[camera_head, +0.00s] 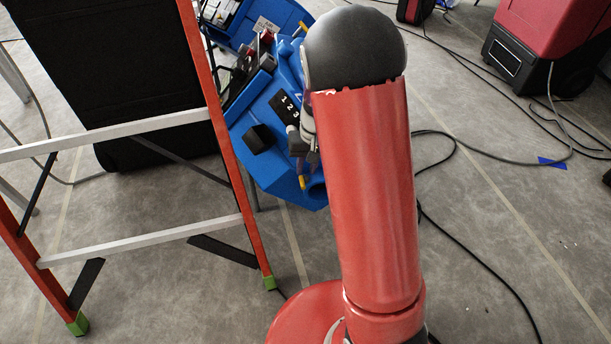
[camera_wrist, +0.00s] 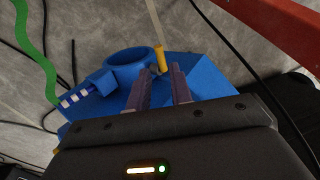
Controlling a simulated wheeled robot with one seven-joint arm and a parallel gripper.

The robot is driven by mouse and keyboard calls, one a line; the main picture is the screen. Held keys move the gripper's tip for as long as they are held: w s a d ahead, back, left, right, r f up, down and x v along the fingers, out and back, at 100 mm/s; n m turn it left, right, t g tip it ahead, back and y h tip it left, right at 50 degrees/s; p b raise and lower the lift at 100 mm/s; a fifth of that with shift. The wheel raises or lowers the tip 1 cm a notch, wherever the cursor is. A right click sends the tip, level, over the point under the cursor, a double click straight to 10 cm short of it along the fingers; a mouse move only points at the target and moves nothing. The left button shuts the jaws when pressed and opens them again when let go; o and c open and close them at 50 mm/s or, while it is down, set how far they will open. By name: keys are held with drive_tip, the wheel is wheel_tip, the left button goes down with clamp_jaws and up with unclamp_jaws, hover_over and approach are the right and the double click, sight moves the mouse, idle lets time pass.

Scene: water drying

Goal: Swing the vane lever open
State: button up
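A small yellow-tipped lever (camera_wrist: 159,57), which looks like the vane lever, stands on the blue fixture (camera_wrist: 205,70) beside a round blue ring (camera_wrist: 128,57). My gripper (camera_wrist: 161,72) points at it with two dark fingers spread apart. The yellow tip shows just beyond the fingertips, roughly in line with the gap. I cannot tell whether a finger touches its base. In the head view the yellow tip (camera_head: 302,182) shows at the lower edge of the blue fixture (camera_head: 270,172), just below my gripper (camera_head: 303,160), which my red arm partly hides.
An orange ladder (camera_head: 228,150) with a large black panel (camera_head: 110,70) behind it stands at the left. The fixture carries a black block marked 1 2 3 (camera_head: 285,106). A wavy green strip (camera_wrist: 37,45) is left in the wrist view. Black cables (camera_head: 480,250) cross the floor.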

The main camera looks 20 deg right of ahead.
sight(303, 182)
drive_tip(key=f, duration=0.5)
drive_tip(key=shift+a+f+b, duration=0.2)
drive_tip(key=shift+a+b, duration=0.1)
drive_tip(key=shift+a, duration=0.1)
clamp_jaws()
